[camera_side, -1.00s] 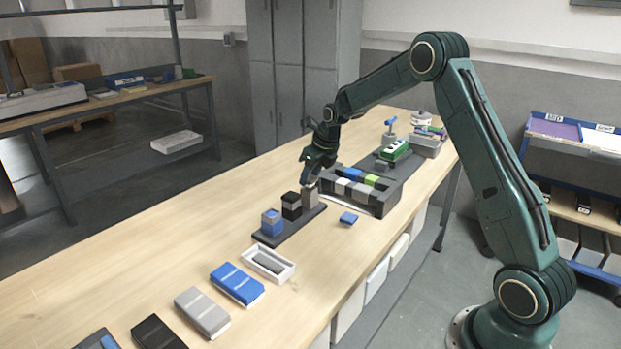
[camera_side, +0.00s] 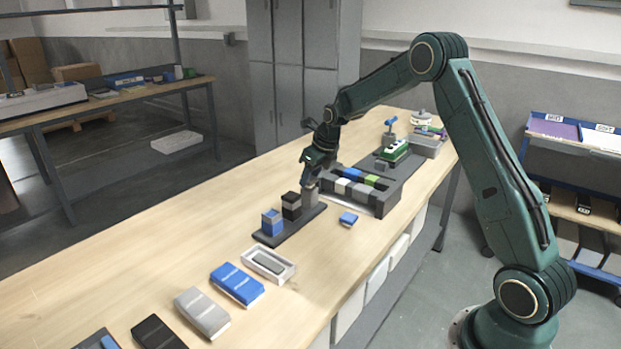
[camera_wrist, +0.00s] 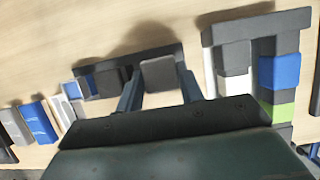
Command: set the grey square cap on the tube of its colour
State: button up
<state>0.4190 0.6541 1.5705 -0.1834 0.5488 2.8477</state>
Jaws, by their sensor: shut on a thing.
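My gripper (camera_side: 311,184) is shut on the grey square cap, at the grey tube (camera_side: 310,198) in the side view. In the wrist view the grey cap (camera_wrist: 160,74) lies between the two fingers (camera_wrist: 159,90). The grey tube stands at the far end of a dark rack (camera_side: 285,234). The side view does not show clearly whether the cap is seated on the tube or just above it.
A blue cap (camera_side: 348,218) lies on the table right of the rack. A dark bin (camera_side: 370,204) with coloured blocks stands close to my gripper. A white tray (camera_side: 287,273) and blue, grey and black packs lie nearer. The left of the table is clear.

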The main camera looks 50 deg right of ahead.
jog(key=shift+f, duration=0.45)
dwell(1.4)
jog(key=o, duration=1.5)
jog(key=shift+r, duration=0.1)
jog(key=shift+r, duration=3.65)
